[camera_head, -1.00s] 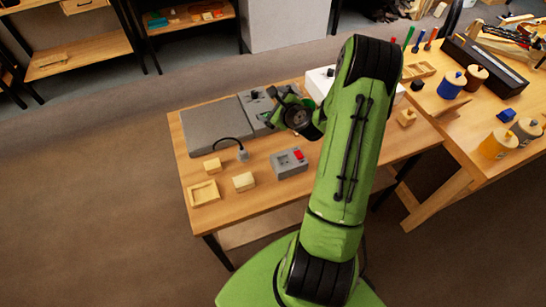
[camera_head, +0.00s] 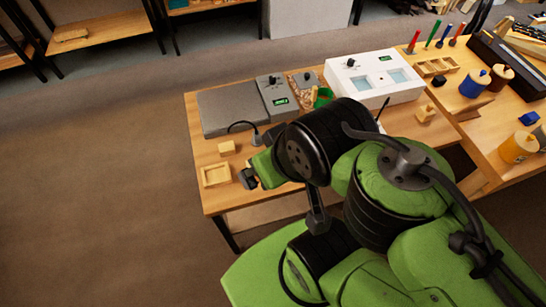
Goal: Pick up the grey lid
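A flat grey panel (camera_head: 232,111), which looks like the grey lid, lies at the back left of the near wooden table. It sits beside a grey control unit (camera_head: 278,94) with a knob and green display. I cannot tell whether the panel is separate from the unit. My gripper (camera_head: 248,178) is low over the table's front left part, in front of and apart from the panel. The gripper is small and partly covered by my arm, so its opening and any held thing cannot be made out.
A dark cable runs in front of the panel. My arm covers the table's front middle.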

